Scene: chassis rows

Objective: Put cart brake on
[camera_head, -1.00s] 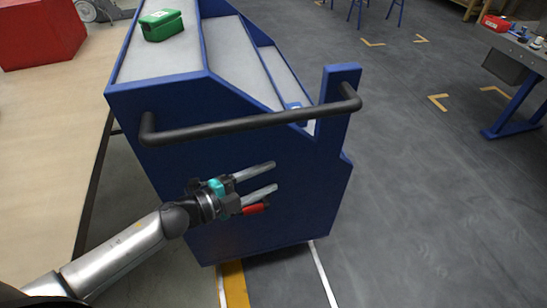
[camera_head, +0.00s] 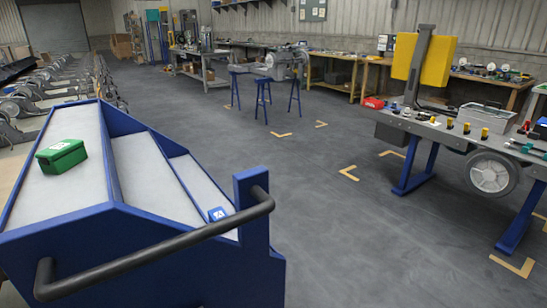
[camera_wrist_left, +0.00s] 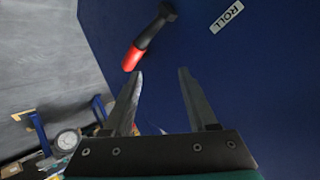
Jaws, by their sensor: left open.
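The blue cart (camera_head: 150,280) stands at the lower left of the head view, with a black handle bar (camera_head: 160,255) across its near end. In the left wrist view its blue panel (camera_wrist_left: 265,75) fills the right side. A black brake lever (camera_wrist_left: 152,30) with a red tip (camera_wrist_left: 131,60) sits on that panel. My left gripper (camera_wrist_left: 160,72) is open and empty. The red tip lies just beyond its left finger in the picture, apart from the jaws. My right gripper is not in view.
A green box (camera_head: 62,157) lies on the cart's top. A workbench (camera_head: 455,132) with a wheel (camera_head: 492,174) and small parts stands at the right. The grey floor between cart and bench is clear.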

